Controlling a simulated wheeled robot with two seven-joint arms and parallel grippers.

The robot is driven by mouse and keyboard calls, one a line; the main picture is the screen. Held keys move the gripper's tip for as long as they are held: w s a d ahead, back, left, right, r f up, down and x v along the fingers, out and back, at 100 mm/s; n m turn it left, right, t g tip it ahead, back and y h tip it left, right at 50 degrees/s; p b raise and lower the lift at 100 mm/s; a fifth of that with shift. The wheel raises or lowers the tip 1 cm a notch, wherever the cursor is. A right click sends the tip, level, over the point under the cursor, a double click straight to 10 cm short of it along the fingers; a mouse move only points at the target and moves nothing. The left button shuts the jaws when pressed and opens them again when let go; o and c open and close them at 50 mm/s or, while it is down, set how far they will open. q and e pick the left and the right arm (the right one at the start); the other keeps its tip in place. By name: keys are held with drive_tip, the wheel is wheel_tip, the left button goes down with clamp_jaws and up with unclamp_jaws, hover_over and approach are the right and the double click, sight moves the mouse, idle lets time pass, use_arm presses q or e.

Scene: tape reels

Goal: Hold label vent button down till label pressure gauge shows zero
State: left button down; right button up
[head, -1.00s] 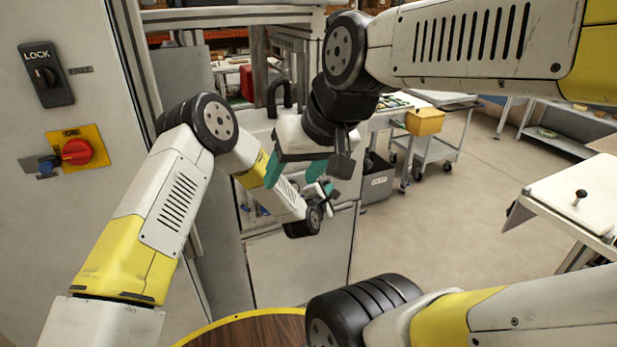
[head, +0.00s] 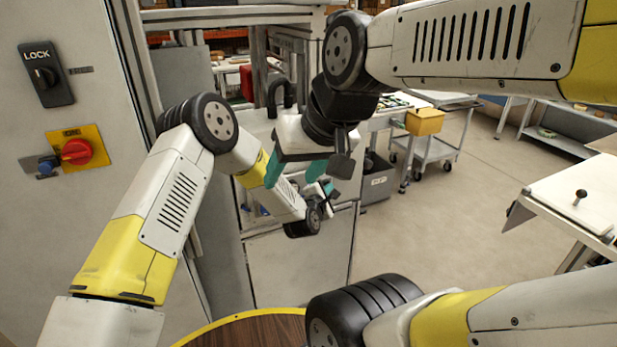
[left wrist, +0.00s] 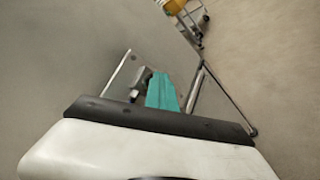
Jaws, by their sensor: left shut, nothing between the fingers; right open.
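I cannot make out the label vent button or the label pressure gauge in either view. My left gripper (head: 328,188) is small and partly hidden behind my right gripper in the head view, by the front of a grey machine cabinet. In the left wrist view its teal fingers (left wrist: 163,92) are together with nothing between them. A small grey and dark part (left wrist: 140,80) shows just left of those fingers; I cannot tell what it is or whether they touch it. My right gripper (head: 295,172) hangs nearer the camera, its teal fingers apart and empty.
A grey panel with a LOCK switch (head: 46,74) and a red rotary switch (head: 76,152) stands at the left. A white-topped table (head: 575,205) stands at the right. The floor between is clear.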

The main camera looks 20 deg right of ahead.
idle(0.8)
use_arm(q)
drive_tip(key=shift+s, duration=0.8)
drive_tip(key=shift+s+d, duration=0.15)
drive_tip(key=shift+s, duration=1.1)
drive_tip(key=shift+s+d, duration=0.1)
drive_tip(key=shift+s, duration=1.15)
